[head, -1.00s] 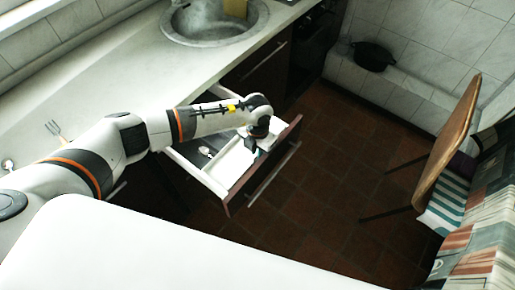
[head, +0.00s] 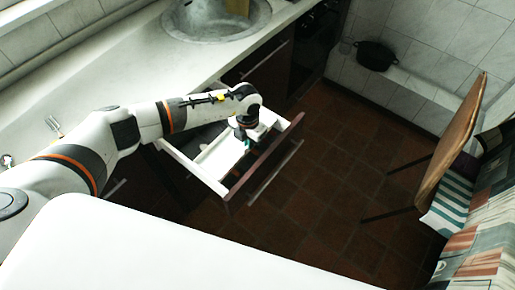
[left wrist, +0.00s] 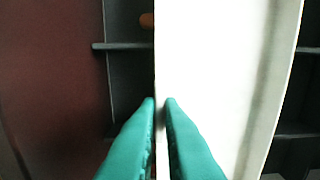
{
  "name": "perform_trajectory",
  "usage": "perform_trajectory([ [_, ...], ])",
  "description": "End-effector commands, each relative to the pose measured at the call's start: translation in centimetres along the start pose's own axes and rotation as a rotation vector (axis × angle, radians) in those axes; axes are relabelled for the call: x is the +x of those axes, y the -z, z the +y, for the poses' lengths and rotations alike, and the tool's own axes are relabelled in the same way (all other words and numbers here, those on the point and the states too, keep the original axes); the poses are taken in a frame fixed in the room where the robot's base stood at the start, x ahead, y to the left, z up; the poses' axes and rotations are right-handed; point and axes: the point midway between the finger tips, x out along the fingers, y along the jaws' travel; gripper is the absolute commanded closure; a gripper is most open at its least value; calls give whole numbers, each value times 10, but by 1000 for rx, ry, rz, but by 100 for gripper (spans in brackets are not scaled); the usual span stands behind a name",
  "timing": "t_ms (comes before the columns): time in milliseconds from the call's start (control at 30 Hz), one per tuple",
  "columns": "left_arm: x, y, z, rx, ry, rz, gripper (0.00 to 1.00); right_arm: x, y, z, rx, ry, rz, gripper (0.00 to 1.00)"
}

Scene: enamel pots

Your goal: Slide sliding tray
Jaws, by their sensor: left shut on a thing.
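The white sliding tray (head: 220,158) lies inside an open drawer (head: 208,178) below the counter. In the left wrist view the tray (left wrist: 215,65) is a long white strip running away from my fingers. My left gripper (head: 246,140) reaches down into the drawer from above. Its teal fingertips (left wrist: 160,101) are closed together on the tray's left edge in the left wrist view. The arm and gripper hide part of the tray in the head view. My right gripper is not in view.
The drawer's dark front (head: 262,160) and bar handle (head: 275,172) stand out over the tiled floor (head: 320,190). A dark pot (head: 374,55) is at the back right. A wooden chair (head: 455,130) stands on the right. A fork (head: 54,126) lies on the counter.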

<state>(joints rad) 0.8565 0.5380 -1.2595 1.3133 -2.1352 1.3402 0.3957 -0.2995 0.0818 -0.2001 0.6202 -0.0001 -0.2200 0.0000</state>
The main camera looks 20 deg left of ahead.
Motion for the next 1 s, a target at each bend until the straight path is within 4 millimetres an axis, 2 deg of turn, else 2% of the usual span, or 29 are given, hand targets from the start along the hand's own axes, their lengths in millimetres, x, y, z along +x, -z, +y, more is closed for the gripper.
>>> perform_trajectory([
  [33,4,1,-17,-7,5,2,100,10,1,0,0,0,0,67],
  [300,5,1,-93,-8,5,3,100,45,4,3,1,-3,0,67],
  [500,4,1,-137,-6,3,4,100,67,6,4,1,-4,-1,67],
  [700,1,1,-162,-3,2,2,100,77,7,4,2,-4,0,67],
  [1000,-1,1,-168,-1,1,2,100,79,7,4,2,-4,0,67],
])
